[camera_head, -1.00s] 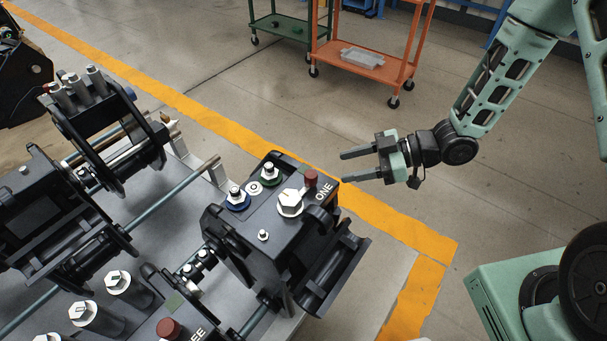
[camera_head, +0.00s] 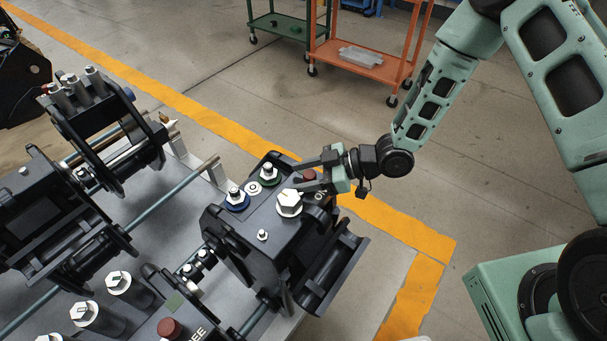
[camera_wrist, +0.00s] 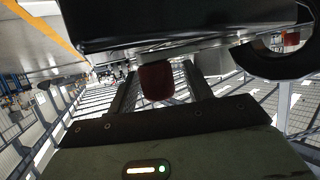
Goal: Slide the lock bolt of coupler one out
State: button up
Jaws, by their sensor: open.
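Coupler one (camera_head: 268,240) is the black block marked ONE, near the table's right end. A dark red knob (camera_head: 309,174) stands at its upper right corner, partly hidden by my gripper (camera_head: 297,176). My gripper is open, reaching in from the right, with its fingers around the knob's place. In the wrist view the red knob (camera_wrist: 156,81) shows between the two fingers, with a gap visible on each side. A white hex knob (camera_head: 289,204) stands on the block just below the fingers. I cannot tell which part is the lock bolt.
Blue-based (camera_head: 236,200) and green-based (camera_head: 268,174) fittings stand on the block close to my fingertips. Other black couplers (camera_head: 55,215) and rods fill the table to the left.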

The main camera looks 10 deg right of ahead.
grip_shut()
jog(key=shift+w+d, duration=1.05)
grip_release()
jog(key=v, duration=1.7)
jog(key=shift+d+b, duration=0.2)
jog(key=shift+b, duration=0.15)
jog(key=shift+s, duration=0.1)
